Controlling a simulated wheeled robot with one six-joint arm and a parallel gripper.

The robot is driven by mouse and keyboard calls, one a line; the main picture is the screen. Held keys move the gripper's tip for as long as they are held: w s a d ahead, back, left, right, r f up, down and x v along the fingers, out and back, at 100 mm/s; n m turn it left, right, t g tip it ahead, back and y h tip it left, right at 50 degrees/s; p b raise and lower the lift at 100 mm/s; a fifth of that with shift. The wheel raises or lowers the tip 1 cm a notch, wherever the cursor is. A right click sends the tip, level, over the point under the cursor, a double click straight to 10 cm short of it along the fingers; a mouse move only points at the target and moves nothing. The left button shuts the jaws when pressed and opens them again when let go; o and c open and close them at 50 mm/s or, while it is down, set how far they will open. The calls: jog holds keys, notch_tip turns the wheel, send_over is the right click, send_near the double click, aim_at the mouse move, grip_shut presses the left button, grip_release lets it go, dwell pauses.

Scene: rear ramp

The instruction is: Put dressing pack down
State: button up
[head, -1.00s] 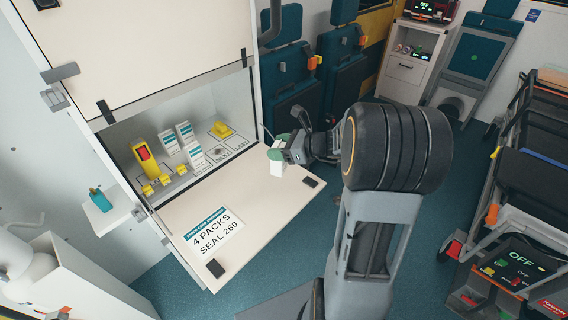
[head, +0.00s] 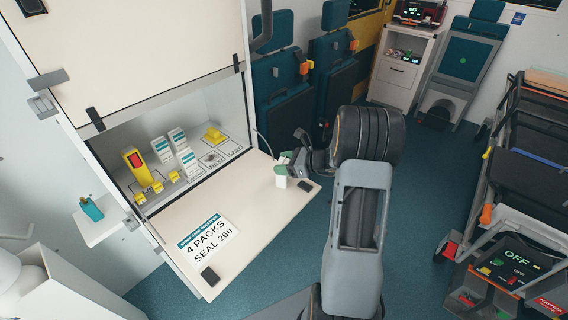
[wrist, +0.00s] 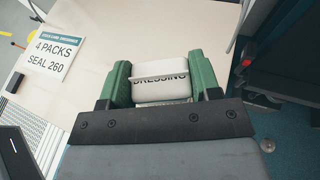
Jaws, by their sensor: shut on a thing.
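My gripper (head: 283,169) is shut on a white dressing pack (head: 281,182). In the wrist view the pack (wrist: 161,86) sits between the green fingers and shows the word DRESSING. In the head view the pack is over the right part of the fold-down cupboard flap (head: 262,210); I cannot tell whether it touches the flap. Several other white and teal packs (head: 186,160) stand inside the open cupboard, behind and left of my gripper.
A card (head: 208,239) reading 4 PACKS SEAL 260 lies on the flap's left part. Inside the cupboard are a yellow device with a red face (head: 137,163), small yellow pieces (head: 158,187) and marked outlines. Black latches (head: 210,276) sit at the flap's corners. The flap's middle is clear.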

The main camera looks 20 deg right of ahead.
jog(key=shift+f, duration=0.2)
jog(key=o, duration=1)
jog(key=shift+c, duration=0.2)
jog(key=shift+s+d+r, duration=0.15)
jog(key=shift+r, duration=0.2)
jog(key=v, duration=1.1)
jog(key=s+a+r+n+g+h, duration=0.2)
jog(key=s+a+n+h, duration=0.3)
jog(key=n, duration=0.8)
jog(key=s+a+r+n+g+h, duration=0.2)
jog(key=s+a+n+g+h, duration=0.2)
jog(key=s+a+n, duration=0.5)
jog(key=a+n+h, duration=0.1)
jog(key=a+n, duration=0.3)
jog(key=shift+s+a+r+n+g, duration=0.2)
jog(key=shift+s+r+n+g, duration=0.1)
